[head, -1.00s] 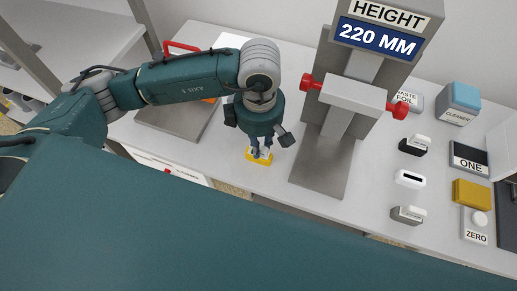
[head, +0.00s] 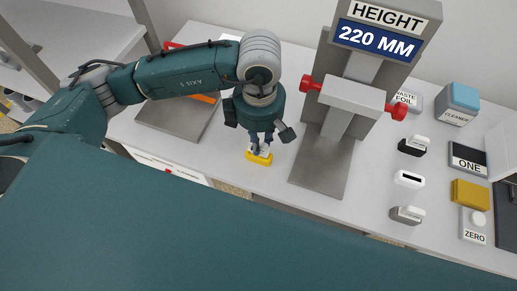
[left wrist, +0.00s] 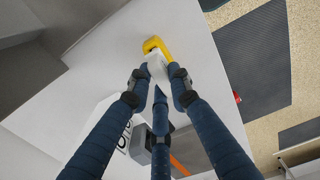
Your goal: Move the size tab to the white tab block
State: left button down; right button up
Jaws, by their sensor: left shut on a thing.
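The size tab (left wrist: 158,70) looks like a small white piece, held between the fingertips of my left gripper (left wrist: 157,80) in the left wrist view. In the head view my left gripper (head: 258,142) points down, shut on it, just above a yellow block (head: 262,160) on the table. The yellow block also shows just beyond the tab in the left wrist view (left wrist: 154,44). I cannot tell whether the tab is clear of the yellow block. The white tab block (head: 411,179), with a dark slot on top, sits at the right. My right gripper is out of view.
The grey height stand (head: 322,165) rises between my left gripper and the white tab block. A black block (head: 412,149) and a grey block (head: 405,216) flank the white one. A yellow box (head: 471,193) and a ZERO button box (head: 474,229) stand further right.

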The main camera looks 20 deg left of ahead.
pick_arm(q)
jog(key=shift+s+r, duration=0.3)
jog(key=shift+r, duration=0.45)
jog(key=shift+w+r+p, duration=0.1)
jog(key=shift+r+p, duration=0.25)
jog(key=shift+r, duration=0.25)
